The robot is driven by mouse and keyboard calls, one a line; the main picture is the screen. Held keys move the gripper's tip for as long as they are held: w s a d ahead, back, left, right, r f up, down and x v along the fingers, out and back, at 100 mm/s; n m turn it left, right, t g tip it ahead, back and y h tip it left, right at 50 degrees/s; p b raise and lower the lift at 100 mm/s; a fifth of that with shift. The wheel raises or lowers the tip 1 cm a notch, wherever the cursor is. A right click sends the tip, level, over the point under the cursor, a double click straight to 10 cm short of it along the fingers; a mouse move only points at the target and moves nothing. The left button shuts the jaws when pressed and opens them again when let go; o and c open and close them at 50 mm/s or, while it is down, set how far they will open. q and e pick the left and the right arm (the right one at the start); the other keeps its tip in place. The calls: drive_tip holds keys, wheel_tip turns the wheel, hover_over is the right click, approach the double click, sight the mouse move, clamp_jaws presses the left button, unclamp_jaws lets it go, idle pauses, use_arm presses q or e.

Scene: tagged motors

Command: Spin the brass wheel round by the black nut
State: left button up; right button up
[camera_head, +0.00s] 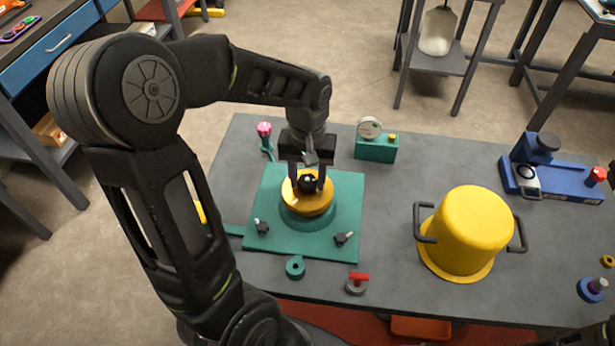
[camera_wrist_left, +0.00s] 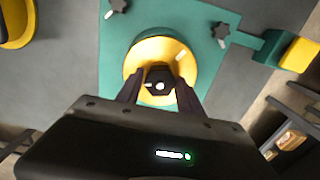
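The brass wheel (camera_head: 307,203) is a yellow disc on a round green base, fixed to a green plate (camera_head: 345,215) on the table. The black nut (camera_head: 308,184) sits at the wheel's centre. In the left wrist view the wheel (camera_wrist_left: 185,68) carries a pale mark near its rim, and the nut (camera_wrist_left: 158,77) shows between the fingers. My left gripper (camera_head: 308,180) points down over the wheel, with one finger on each side of the nut. The fingers look apart from the nut, with narrow gaps. My right gripper is out of view.
A yellow pot (camera_head: 468,232) with dark handles stands to the right. A green block with a dial (camera_head: 376,147) and a pink-topped stand (camera_head: 265,135) are behind the plate. Small black knobs (camera_head: 343,238) sit on the plate's front corners. A blue device (camera_head: 550,178) stands far right.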

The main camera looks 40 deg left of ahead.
use_arm(q)
drive_tip(key=c, duration=0.6)
drive_tip(key=m, duration=0.4)
drive_tip(key=shift+p, duration=0.3)
drive_tip(key=shift+c, duration=0.2)
drive_tip(key=m, duration=0.3)
drive_tip(key=shift+m, duration=0.4)
drive_tip(key=m+p, duration=0.1)
drive_tip(key=m, duration=0.4)
drive_tip(key=shift+m, duration=1.1)
drive_tip(key=o, duration=1.3)
